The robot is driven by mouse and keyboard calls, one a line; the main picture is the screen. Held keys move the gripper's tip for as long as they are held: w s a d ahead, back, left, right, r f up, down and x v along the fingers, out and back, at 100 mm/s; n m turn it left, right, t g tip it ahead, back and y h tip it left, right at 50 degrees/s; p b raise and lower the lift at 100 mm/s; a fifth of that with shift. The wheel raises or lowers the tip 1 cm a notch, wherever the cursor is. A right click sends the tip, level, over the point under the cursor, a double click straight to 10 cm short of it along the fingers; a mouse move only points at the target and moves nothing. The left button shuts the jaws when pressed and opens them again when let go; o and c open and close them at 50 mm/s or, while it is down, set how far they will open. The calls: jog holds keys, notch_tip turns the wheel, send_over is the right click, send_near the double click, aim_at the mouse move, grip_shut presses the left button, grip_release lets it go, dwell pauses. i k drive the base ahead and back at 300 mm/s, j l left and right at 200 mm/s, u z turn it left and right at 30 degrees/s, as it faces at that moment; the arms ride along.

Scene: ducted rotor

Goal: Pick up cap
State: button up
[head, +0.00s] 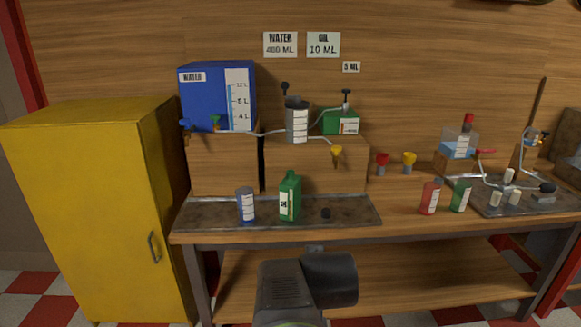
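The bottle stands upright on the same tray. My arm's dark grey links show at the bottom centre, in front of the bench, but my gripper's fingers are not in view.
A blue-marked clear beaker (246,205) stands left of the bottle. Wooden boxes (316,163) behind carry a blue water tank (213,98), a grey cylinder and a green container. Red (430,198) and green (461,195) containers stand right. A yellow cabinet (90,210) flanks the bench.

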aim_at(326, 213)
jog(key=i+l+u, duration=0.3)
jog(key=i+l, duration=0.25)
jog(key=i+l+u, duration=0.35)
jog(key=i+l, duration=0.3)
